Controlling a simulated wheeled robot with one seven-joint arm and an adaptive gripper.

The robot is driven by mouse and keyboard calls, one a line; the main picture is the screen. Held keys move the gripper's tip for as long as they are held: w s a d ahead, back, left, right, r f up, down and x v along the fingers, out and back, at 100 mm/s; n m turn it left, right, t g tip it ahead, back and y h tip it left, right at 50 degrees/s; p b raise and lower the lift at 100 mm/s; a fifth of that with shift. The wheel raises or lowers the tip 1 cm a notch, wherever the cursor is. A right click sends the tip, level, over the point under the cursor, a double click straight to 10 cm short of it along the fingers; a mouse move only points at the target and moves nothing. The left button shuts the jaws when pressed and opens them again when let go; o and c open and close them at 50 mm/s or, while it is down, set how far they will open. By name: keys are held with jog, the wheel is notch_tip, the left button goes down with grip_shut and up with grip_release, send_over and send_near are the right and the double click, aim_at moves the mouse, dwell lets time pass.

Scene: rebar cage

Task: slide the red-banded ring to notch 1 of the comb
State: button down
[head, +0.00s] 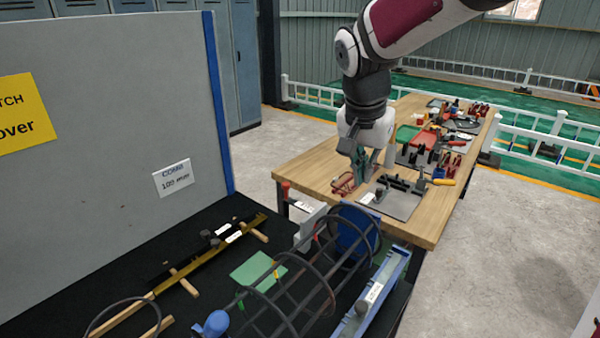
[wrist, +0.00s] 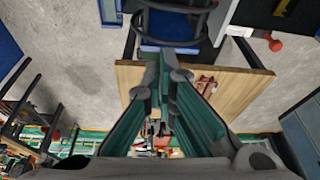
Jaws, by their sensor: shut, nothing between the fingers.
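The rebar cage (head: 290,298) lies at the bottom centre of the head view, with dark rings around its long bars. I cannot make out a red band on any ring; one shows a small orange-yellow mark. A long yellow and black bar (head: 190,261), perhaps the comb, lies on the black table top left of the cage. A "COMB 100 mm" label (head: 173,178) is on the grey panel behind it; no notch numbers are readable. My gripper (head: 361,177) is shut and empty, beyond the cage near the wooden bench. In the wrist view its fingertips (wrist: 160,62) meet.
The wooden bench (head: 300,172) behind the cage holds several tools and a grey plate (head: 398,203). A blue disc (head: 357,232) stands at the cage's far end. A blue-edged channel (head: 372,294) lies along its right. The grey panel (head: 110,110) rises at left.

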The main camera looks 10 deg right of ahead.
aim_at(361, 212)
jog(key=shift+m+h, duration=0.3)
jog(key=shift+m, duration=0.2)
jog(key=x, duration=0.4)
jog(key=w+x, duration=0.1)
jog(key=x, duration=0.3)
jog(key=w+x, duration=0.1)
jog(key=x, duration=0.3)
jog(key=shift+w+a+f, duration=0.2)
jog(key=shift+a, duration=0.05)
jog(key=shift+s+a+r+p, duration=0.2)
jog(key=shift+s+a+p, duration=0.25)
jog(key=shift+s+a, duration=0.4)
jog(key=shift+s+a+r, duration=0.1)
jog(key=shift+s+a, duration=0.3)
jog(key=shift+a, duration=0.25)
jog(key=s+a+p, duration=0.2)
jog(key=s+a, duration=0.1)
jog(key=shift+a, duration=0.2)
jog(key=shift+w, duration=0.1)
